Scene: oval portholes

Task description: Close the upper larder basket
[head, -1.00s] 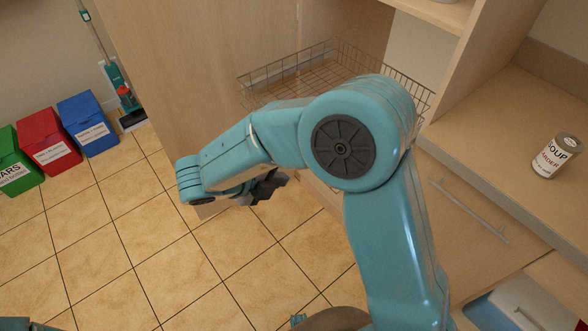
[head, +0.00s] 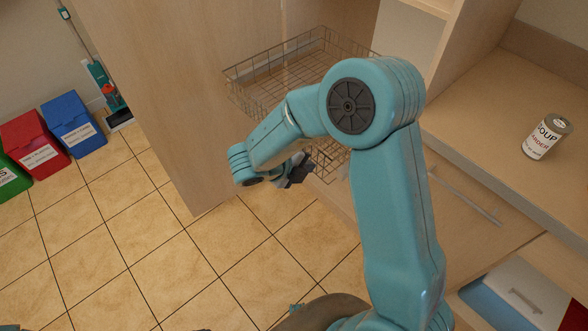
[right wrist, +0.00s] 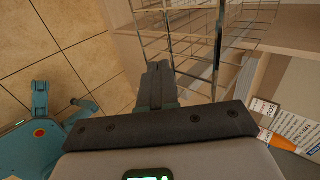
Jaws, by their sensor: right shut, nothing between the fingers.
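The upper larder basket (head: 285,75) is a wire basket pulled out from the tall wooden larder, in the upper middle of the head view. My right arm hides its near right part. My right gripper (head: 300,170) is in front of and below that basket in the head view. In the right wrist view its fingers (right wrist: 158,75) are shut together and empty. Basket wires (right wrist: 190,25) stand just beyond the fingertips there; I cannot tell whether they touch. A lower wire basket (head: 328,160) shows partly behind the gripper. My left gripper is not in view.
A tall wooden door panel (head: 180,100) stands left of the baskets. A counter with a soup can (head: 547,136) is at right, above a drawer with a bar handle (head: 465,200). Coloured bins (head: 75,125) stand at far left. The tiled floor (head: 130,240) is clear.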

